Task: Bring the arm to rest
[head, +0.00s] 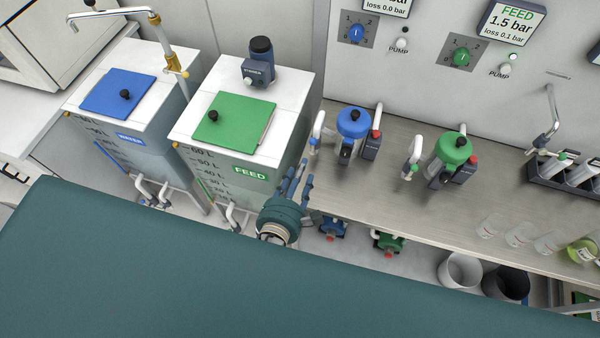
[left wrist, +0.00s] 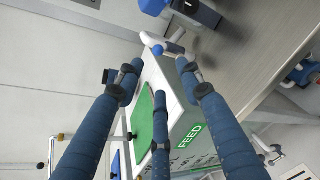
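My left gripper (head: 299,177) is in the middle of the head view, just right of the FEED tank and in front of the steel bench, with its blue fingers pointing up in the picture. In the left wrist view (left wrist: 160,75) its three fingers are spread apart with nothing held between them, so it is open. The FEED tank with its green lid (left wrist: 143,125) lies beyond the fingers there. My right gripper is in neither view.
The FEED tank (head: 290,88) and the blue-lidded tank (head: 150,75) stand at the left. The steel bench (head: 395,190) carries a blue-topped unit (head: 353,122), a green-topped unit (head: 453,149) and several clear cups (head: 518,234). A white bin (head: 460,270) and black bin (head: 506,283) stand below.

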